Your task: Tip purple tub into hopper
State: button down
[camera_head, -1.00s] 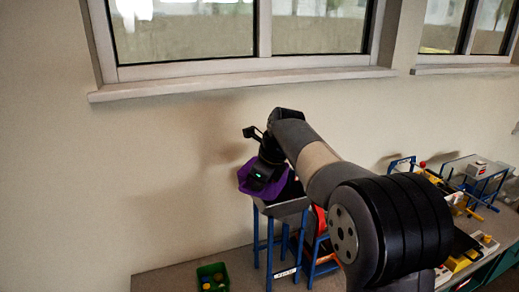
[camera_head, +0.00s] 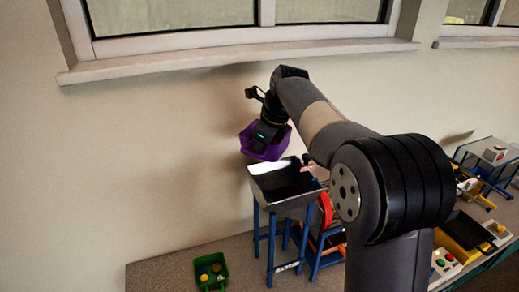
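The purple tub (camera_head: 270,154) hangs in the air, just above and behind the back left of the hopper. My gripper (camera_head: 263,137) is over the tub and moves with it, so it appears shut on it. The fingertips are hidden by the gripper body and the tub. The tub looks tilted, and I cannot see its contents. The hopper (camera_head: 293,202) is a grey metal tray with a shiny, dark sloped inside, standing on blue legs.
A small green tub (camera_head: 222,276) with yellow pieces sits on the bench (camera_head: 160,274) at lower left. A wall and window sill (camera_head: 220,61) stand behind. Blue-framed stands, an orange-red part (camera_head: 325,208) and a button box (camera_head: 444,266) lie to the right.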

jog(key=shift+f+y, duration=0.15)
jog(key=shift+y, duration=0.35)
jog(key=shift+d+f+t+y, duration=0.1)
jog(key=shift+f+t+y, duration=0.1)
jog(key=shift+t+y, duration=0.45)
jog(key=y, duration=0.1)
jog(key=f+t+y, duration=0.1)
jog(key=y+b, duration=0.1)
jog(key=y, duration=0.1)
jog(key=shift+f+t, duration=0.25)
jog(key=shift+t, duration=0.1)
jog(key=shift+f+b, duration=0.1)
jog(key=shift+b, duration=0.45)
jog(key=y+b, duration=0.1)
jog(key=b, duration=0.1)
jog(key=shift+f+t+b, duration=0.1)
jog(key=shift+t+b, duration=0.2)
jog(key=shift+b, duration=0.05)
jog(key=y+b, duration=0.1)
jog(key=b, duration=0.4)
jog(key=shift+f+m+t+y, duration=0.3)
jog(key=shift+y, duration=0.05)
